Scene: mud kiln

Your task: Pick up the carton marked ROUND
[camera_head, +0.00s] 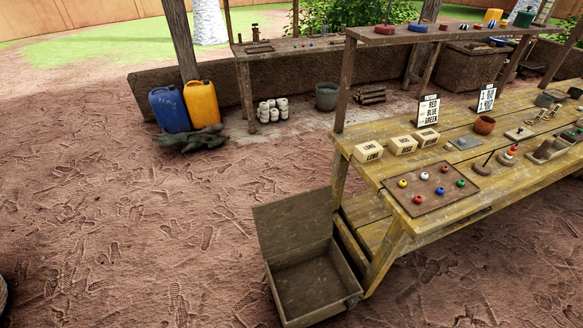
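Three small tan cartons stand in a row on the near left end of the wooden workbench (480,178). The left carton (368,152) carries dark lettering that looks like LONG. The middle carton (403,145) and the right carton (427,137) also carry dark lettering, too small to read surely. I cannot tell which carton is marked ROUND. Neither of my grippers is in view.
A board with coloured beads (432,189) lies in front of the cartons. An open, empty wooden box (305,285) sits on the ground by the bench's left end. Open ground lies left.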

